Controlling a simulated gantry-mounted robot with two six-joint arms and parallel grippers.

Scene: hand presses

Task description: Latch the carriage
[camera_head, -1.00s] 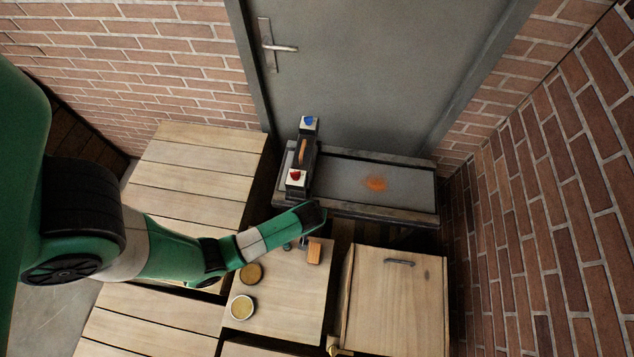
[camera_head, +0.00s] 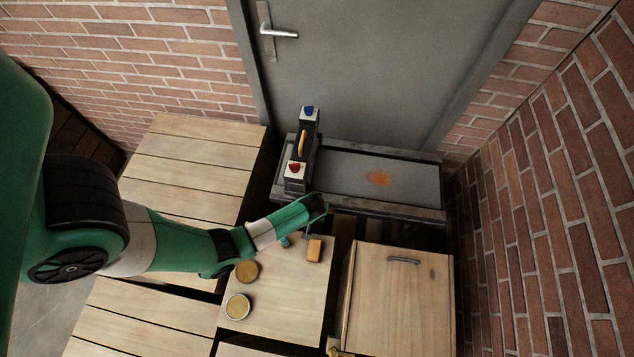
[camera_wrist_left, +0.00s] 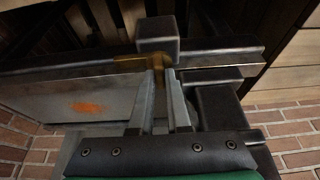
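The press carriage (camera_head: 301,152) is a dark upright bridge across the left end of the grey press bed (camera_head: 355,168). It has a blue knob on its far end, a red knob on its near end and an orange grip between them. My left gripper (camera_head: 324,204) is at the bed's near edge, just right of the carriage's near end. In the left wrist view its two grey fingers (camera_wrist_left: 167,88) are close together beside an amber metal piece (camera_wrist_left: 138,66) at the rail. Whether they touch or grip that piece is unclear. My right gripper is out of view.
A wooden table (camera_head: 285,300) in front holds two small round tins (camera_head: 238,307) and a wooden block (camera_head: 314,250). A wooden lid with a handle (camera_head: 403,260) lies to its right. A grey door (camera_head: 370,60) and brick walls stand close behind and right.

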